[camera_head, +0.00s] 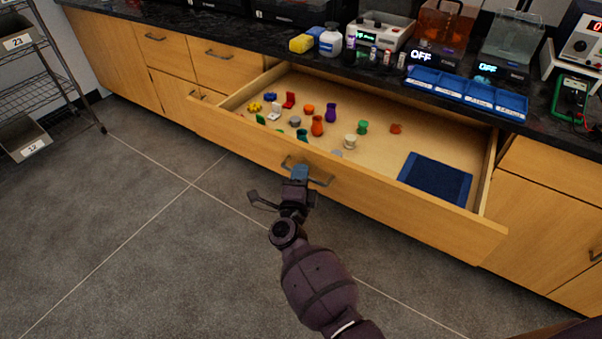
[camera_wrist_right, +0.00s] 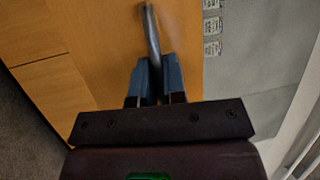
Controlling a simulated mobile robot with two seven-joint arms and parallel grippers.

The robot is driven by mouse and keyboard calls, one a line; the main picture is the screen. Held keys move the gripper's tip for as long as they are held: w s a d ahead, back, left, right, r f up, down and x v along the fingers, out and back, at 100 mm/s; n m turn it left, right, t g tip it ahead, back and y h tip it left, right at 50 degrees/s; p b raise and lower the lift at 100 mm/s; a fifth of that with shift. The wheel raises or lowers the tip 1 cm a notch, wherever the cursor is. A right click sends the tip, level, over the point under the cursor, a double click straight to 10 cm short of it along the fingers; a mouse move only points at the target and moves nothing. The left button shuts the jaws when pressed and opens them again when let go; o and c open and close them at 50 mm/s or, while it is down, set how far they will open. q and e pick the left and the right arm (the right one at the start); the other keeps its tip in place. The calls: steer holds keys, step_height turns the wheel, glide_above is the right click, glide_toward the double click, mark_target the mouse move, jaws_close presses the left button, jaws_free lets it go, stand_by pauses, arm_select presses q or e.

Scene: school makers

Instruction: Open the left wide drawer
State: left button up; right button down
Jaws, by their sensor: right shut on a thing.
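The wide wooden drawer (camera_head: 400,205) stands pulled far out from the cabinet under the black counter. Several small coloured objects, such as an orange vase (camera_head: 317,125) and a purple vase (camera_head: 331,112), stand inside it, with a dark blue tray (camera_head: 436,180) at its right end. My right gripper (camera_head: 300,170) is at the drawer front, its blue fingers shut on the metal handle (camera_head: 321,181). In the right wrist view the fingers (camera_wrist_right: 157,80) close around the handle bar (camera_wrist_right: 151,35). My left gripper is out of view.
The black counter (camera_head: 120,8) above holds lab devices, bottles and blue bins (camera_head: 465,92). A wire rack (camera_head: 50,75) stands at the left. Closed drawers and cupboard doors flank the wide drawer. The grey tiled floor (camera_head: 120,230) in front is clear.

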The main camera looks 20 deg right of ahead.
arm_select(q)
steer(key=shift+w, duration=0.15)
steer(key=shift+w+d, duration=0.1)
arm_select(e)
steer(key=c, duration=1.2)
jaws_free()
steer(key=shift+s+a+f, duration=0.1)
